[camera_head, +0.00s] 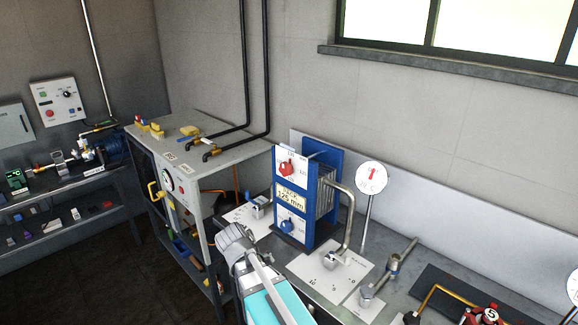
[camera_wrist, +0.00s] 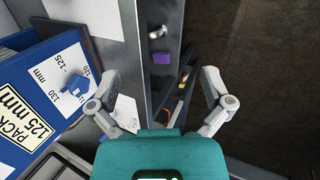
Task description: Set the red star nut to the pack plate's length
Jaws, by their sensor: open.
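The red star nut (camera_head: 286,168) sits on a white scale card on the upper front of the blue plate pack frame (camera_head: 311,210). The pack plate (camera_head: 291,198) below it reads "PACK 125 mm"; it also shows at the left of the wrist view (camera_wrist: 25,124). Below the plate a blue star nut (camera_head: 287,227) sits on its own white scale; in the wrist view this blue nut (camera_wrist: 75,86) is beside marks 125 and 130. My gripper (camera_head: 236,238) is open and empty, in front and left of the frame's lower part. The red nut is outside the wrist view.
A grey cabinet (camera_head: 205,140) with black pipes stands left of the pack. A bent metal pipe (camera_head: 347,215) and a round dial on a post (camera_head: 371,178) stand right of it. A purple block (camera_wrist: 161,57) lies on a shelf below.

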